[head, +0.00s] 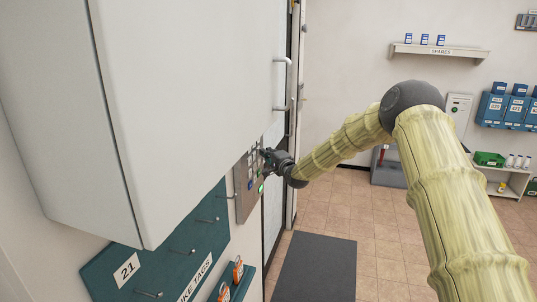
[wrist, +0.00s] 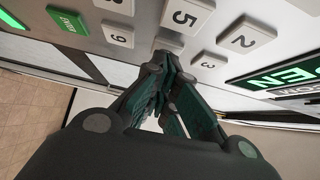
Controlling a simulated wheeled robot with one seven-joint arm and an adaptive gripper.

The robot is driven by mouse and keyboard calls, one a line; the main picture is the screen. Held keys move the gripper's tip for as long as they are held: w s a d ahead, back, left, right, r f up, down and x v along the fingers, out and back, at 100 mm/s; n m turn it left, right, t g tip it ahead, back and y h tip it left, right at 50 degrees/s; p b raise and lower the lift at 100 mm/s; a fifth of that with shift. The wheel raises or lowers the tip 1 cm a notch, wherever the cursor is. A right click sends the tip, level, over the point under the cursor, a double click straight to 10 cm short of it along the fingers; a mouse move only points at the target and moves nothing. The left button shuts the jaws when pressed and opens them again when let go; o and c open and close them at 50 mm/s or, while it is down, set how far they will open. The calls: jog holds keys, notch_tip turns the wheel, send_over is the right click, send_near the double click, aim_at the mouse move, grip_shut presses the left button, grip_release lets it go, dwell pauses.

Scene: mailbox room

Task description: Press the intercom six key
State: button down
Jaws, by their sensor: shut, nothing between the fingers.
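The intercom panel (head: 248,185) is a grey plate on the wall left of my gripper in the head view. In the wrist view its pale keys show at an angle: 5 (wrist: 184,18), 2 (wrist: 245,38), 3 (wrist: 208,60) and 9 (wrist: 118,33). A key between 9 and 3, beside 5, is the six key (wrist: 170,43); its label is hidden by my fingertips. My gripper (wrist: 165,60) is shut and empty, its tips right at that key. I cannot tell whether they touch it. In the head view my gripper (head: 268,156) covers part of the keypad.
A green ENTER key (wrist: 68,22) and a lit green display (wrist: 292,76) are on the panel. A white cabinet (head: 190,90) juts out at upper left. A teal tag board (head: 170,258) with hooks is below. The floor with a dark mat (head: 315,268) is clear.

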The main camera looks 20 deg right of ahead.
jog(key=shift+f, duration=0.1)
jog(key=shift+w+a+r+b, duration=0.3)
jog(key=shift+a+b, duration=0.3)
jog(key=shift+b, duration=0.5)
jog(key=s+d+b, duration=0.5)
jog(key=s+d, duration=0.1)
jog(key=s, duration=0.6)
jog(key=shift+s+f, duration=0.15)
jog(key=shift+f, duration=0.05)
